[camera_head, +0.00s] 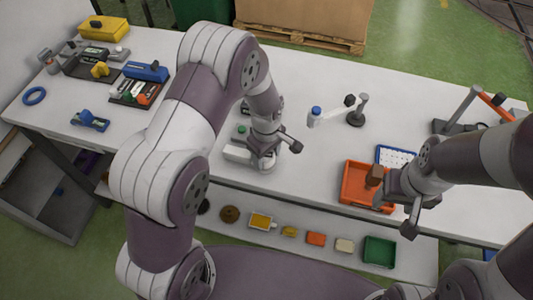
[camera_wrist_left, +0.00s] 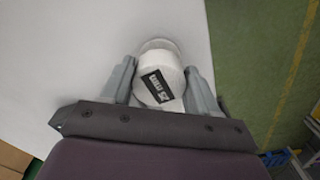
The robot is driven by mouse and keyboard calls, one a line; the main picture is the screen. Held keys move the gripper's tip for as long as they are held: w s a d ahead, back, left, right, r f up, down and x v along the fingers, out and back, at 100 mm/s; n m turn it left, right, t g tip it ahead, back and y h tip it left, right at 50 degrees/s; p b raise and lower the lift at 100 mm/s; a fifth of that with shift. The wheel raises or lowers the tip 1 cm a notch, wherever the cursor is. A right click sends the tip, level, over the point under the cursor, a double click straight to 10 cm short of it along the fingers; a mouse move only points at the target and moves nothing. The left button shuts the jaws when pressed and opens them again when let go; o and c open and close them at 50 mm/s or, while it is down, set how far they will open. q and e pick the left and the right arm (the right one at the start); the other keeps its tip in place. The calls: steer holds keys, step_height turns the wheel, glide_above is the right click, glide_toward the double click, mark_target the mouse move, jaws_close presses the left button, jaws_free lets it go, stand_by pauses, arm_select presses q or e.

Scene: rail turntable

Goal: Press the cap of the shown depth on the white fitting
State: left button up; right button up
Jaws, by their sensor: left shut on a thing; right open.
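My left gripper (camera_head: 264,163) is low over the front of the white table, beside a pale box-shaped piece (camera_head: 236,153). In the left wrist view the gripper (camera_wrist_left: 160,68) is shut on a white round piece (camera_wrist_left: 155,65) with a black label bearing white print. The label's print is too small to read surely. A paler round rim shows at the piece's far end. I cannot tell whether this piece is the cap or the fitting, or whether it touches the table. My right gripper (camera_head: 402,206) is open, at the front of the orange tray (camera_head: 352,195).
A brown block (camera_head: 375,174) is in the orange tray. A blue-capped bottle (camera_head: 314,117) and a dark stand (camera_head: 357,113) are behind my left gripper. A blue-edged panel (camera_head: 396,156) lies behind the tray. Tools and a yellow box (camera_head: 103,28) occupy the left end.

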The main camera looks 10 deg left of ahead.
arm_select(q)
steer(key=shift+f, duration=0.25)
stand_by(0.5)
steer(key=o, duration=1.1)
step_height(320, 180, up, 13)
steer(key=b, duration=0.2)
steer(key=s+a+m+t, duration=0.1)
steer(key=s+a+m, duration=0.5)
steer(key=s+m, duration=0.5)
steer(key=shift+s+a+f+m, duration=0.15)
steer(key=shift+s+m, duration=0.15)
steer(key=shift+s, duration=0.95)
